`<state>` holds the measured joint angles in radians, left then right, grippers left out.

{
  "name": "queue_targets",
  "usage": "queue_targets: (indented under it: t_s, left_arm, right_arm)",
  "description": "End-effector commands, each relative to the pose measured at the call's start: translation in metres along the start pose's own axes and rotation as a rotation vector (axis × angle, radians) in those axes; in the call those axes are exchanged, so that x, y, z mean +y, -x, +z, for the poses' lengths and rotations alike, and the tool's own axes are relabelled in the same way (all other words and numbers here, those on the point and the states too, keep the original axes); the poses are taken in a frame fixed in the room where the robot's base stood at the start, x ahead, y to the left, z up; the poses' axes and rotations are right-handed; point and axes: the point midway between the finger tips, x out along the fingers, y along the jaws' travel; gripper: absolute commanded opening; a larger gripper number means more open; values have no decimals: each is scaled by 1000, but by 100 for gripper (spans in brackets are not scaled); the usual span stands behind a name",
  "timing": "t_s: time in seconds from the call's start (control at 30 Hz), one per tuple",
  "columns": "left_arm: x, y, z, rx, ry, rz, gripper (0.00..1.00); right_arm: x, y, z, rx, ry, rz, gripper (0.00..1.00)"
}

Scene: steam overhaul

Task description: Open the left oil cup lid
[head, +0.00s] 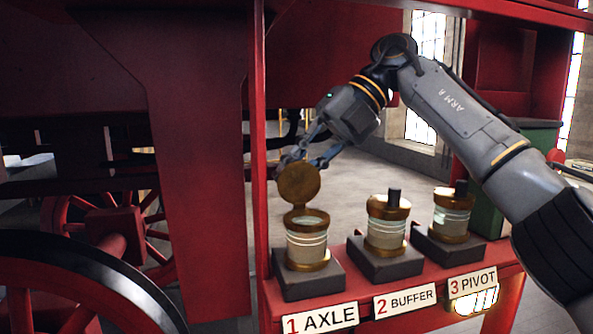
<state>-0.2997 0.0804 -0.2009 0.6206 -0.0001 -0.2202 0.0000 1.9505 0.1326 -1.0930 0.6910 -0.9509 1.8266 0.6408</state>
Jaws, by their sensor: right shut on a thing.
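The left oil cup (307,246) is a brass and glass cup on a dark block behind the sign "1 AXLE". Its round brass lid (299,185) stands tilted up above the rim, so the cup's mouth shows open. My right gripper (286,167) reaches down from above and behind the lid. It is shut on the lid near its upper left edge; the lid partly hides the fingertips. My left gripper is out of view.
The buffer oil cup (386,232) and the pivot oil cup (452,218) stand to the right, each with a dark knob on top. All sit on a red shelf (505,262). A red post (259,150) rises close left of my right gripper.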

Motion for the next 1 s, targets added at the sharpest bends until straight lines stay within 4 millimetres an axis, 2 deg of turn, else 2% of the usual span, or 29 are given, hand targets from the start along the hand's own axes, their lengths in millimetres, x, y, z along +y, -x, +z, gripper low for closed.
queue_targets:
  t_s: [1.0]
  left_arm:
    - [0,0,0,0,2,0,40]
  right_arm:
    - [-2,-2,7,112,-113,3,0]
